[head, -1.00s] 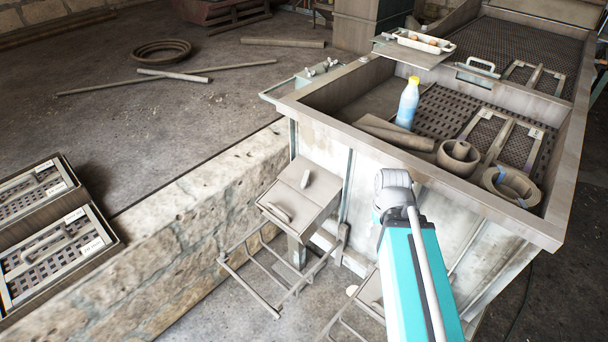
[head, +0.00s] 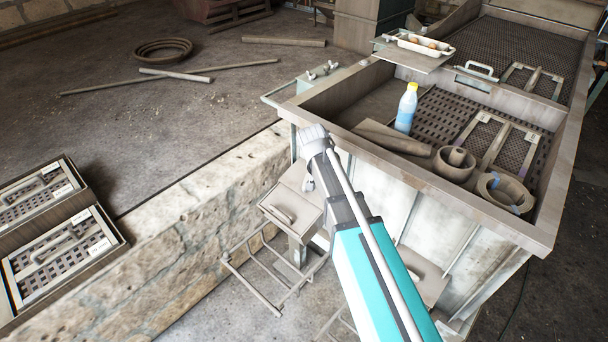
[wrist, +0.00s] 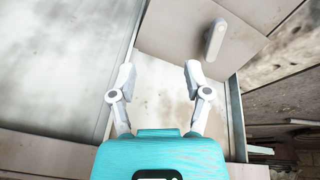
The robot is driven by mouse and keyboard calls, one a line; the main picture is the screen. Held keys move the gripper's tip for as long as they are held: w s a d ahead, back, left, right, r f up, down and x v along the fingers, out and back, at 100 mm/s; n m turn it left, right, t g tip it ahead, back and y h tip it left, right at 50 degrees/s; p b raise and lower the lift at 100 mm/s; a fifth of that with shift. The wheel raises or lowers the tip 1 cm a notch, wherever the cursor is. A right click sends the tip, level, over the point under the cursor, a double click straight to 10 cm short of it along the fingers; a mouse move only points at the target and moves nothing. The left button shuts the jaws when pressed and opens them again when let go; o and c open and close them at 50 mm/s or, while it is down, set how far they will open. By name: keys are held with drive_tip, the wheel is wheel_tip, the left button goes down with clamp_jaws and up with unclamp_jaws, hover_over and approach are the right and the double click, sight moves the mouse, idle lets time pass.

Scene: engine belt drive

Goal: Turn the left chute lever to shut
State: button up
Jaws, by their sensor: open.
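The left chute (head: 296,205) is a weathered box with a sloping face on the side of the big bin. A pale, rounded lever (wrist: 214,40) stands out from a flat panel in the wrist view, slightly tilted, right of and beyond my fingertips. My gripper (wrist: 159,73) is open and empty, with a gap between it and that lever. In the head view my arm covers part of the chute's upper face, and my fingertips cannot be made out.
A second chute (head: 428,280) is partly behind my arm. A stone wall (head: 190,225) runs left of the chutes, and a metal frame (head: 275,280) stands below.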

drive_tip(key=t+p, duration=0.1)
approach(307, 178)
drive_tip(key=d+v, duration=0.1)
drive_tip(key=v, duration=0.3)
drive_tip(key=shift+w+a+f+m, duration=0.15)
drive_tip(key=shift+a+m, duration=0.15)
drive_tip(key=shift+a, duration=0.3)
drive_tip(key=shift+f, duration=0.15)
drive_tip(key=b+x, duration=1.2)
drive_tip(key=x, duration=0.1)
drive_tip(key=shift+w+d+f+b, duration=0.1)
drive_tip(key=shift+d+f+b, duration=0.15)
drive_tip(key=shift+b, duration=0.1)
